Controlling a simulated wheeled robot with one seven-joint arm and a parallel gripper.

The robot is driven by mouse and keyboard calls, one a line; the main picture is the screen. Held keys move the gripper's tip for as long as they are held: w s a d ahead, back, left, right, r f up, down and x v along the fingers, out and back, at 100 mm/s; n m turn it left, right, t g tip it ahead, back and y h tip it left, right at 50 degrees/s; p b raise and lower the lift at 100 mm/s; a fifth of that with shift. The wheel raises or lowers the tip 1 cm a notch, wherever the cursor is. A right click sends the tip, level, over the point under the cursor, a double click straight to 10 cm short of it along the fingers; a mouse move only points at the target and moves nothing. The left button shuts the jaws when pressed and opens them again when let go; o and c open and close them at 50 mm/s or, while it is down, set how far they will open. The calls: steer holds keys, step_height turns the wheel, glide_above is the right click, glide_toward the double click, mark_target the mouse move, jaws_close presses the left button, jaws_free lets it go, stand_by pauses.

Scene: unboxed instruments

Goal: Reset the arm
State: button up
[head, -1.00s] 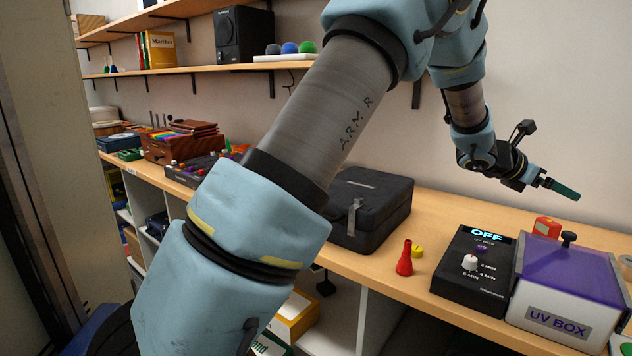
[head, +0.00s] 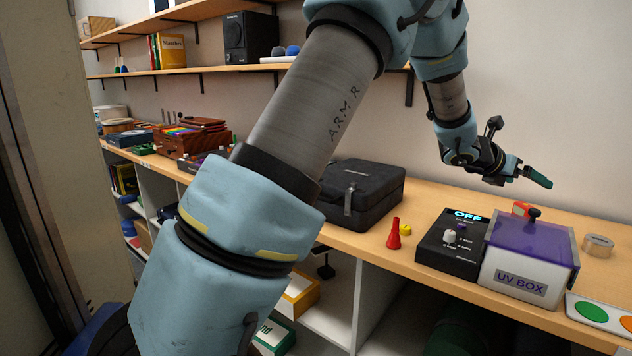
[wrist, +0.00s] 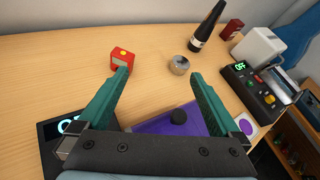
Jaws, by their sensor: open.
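My arm crosses the middle of the head view, its lower links large in front. My gripper (head: 537,178) is raised above the right part of the bench, behind and above the UV box (head: 528,255). In the wrist view my gripper (wrist: 155,90) shows two green fingers spread wide, with nothing between them but bench top. The purple lid and dark knob of the UV box (wrist: 160,122) lie below the fingers. The UV box's black control unit (head: 452,245) reads OFF.
A dark cylinder (wrist: 208,27) and a white device (wrist: 258,47) stand farther off.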

steer(key=w+a+f+n+t+y, duration=0.1)
steer(key=w+a+n+t+y, duration=0.15)
steer(key=a+n, duration=0.35)
steer(key=w+a+n+t+y, duration=0.1)
steer(key=w+a+n, duration=0.35)
steer(key=a, duration=0.35)
steer(key=w+a+f+n+t+y, duration=0.1)
steer(key=w+a+n+y, duration=0.15)
steer(key=a+n, duration=0.35)
steer(key=a+f+n+y, duration=0.1)
steer(key=a+n, duration=0.2)
steer(key=a, duration=0.2)
steer(key=s+a+n+y, duration=0.1)
steer(key=a+n, duration=0.3)
steer(key=a, duration=0.1)
steer(key=a+f+n+y, duration=0.1)
steer(key=a+n, duration=0.2)
steer(key=a, duration=0.3)
steer(key=shift+s+a+f+n, duration=0.1)
steer(key=shift+s+f+n, duration=0.05)
steer(key=shift+f+n, duration=0.15)
steer(key=s+a+f+n+g+y, duration=0.35)
steer(key=s+a+n, duration=0.75)
steer(key=a+n, duration=0.4)
steer(key=s+a+f+n+g+b, duration=0.2)
steer(key=s+a+f+n+b, duration=0.2)
steer(key=s+f, duration=0.3)
steer(key=shift+s+n+g, duration=0.3)
steer(key=shift+s+n, duration=0.35)
steer(key=shift+s, duration=0.25)
